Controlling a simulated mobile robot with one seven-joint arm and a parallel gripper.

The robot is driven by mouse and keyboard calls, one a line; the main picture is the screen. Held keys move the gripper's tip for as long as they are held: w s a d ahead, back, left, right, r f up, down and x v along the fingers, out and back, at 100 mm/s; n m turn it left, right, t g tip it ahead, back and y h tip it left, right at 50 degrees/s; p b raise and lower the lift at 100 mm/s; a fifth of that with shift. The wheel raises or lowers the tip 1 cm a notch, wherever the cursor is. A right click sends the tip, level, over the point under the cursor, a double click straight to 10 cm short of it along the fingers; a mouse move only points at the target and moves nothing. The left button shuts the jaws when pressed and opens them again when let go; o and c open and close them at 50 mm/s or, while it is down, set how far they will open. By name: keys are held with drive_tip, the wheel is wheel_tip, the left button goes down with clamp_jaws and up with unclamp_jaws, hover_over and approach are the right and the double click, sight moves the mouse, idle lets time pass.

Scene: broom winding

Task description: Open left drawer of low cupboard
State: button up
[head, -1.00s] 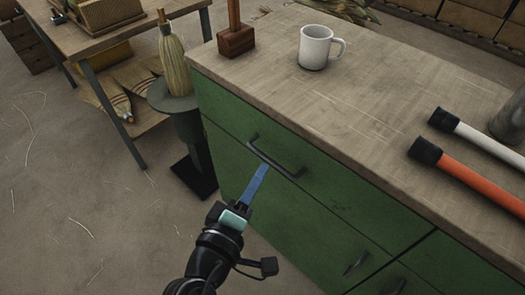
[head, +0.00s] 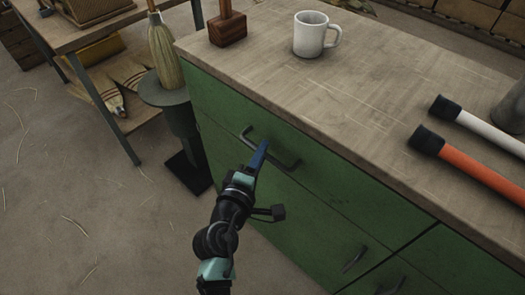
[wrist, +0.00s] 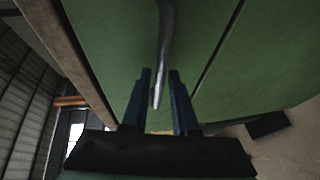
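The low cupboard is green with a wooden top. Its left drawer (head: 325,185) is closed, flush with the front, and has a dark bar handle (head: 288,163). Whether either finger touches the bar cannot be told.
A white mug (head: 315,35), a wooden block with a post (head: 227,29) and two tubes, white (head: 480,127) and orange (head: 470,165), lie or stand on the cupboard top. A dark stand with a broom head (head: 163,52) is left of the cupboard. Floor in front is clear.

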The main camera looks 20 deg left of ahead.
drive_tip(key=shift+w, duration=0.5)
clamp_jaws()
idle(1.2)
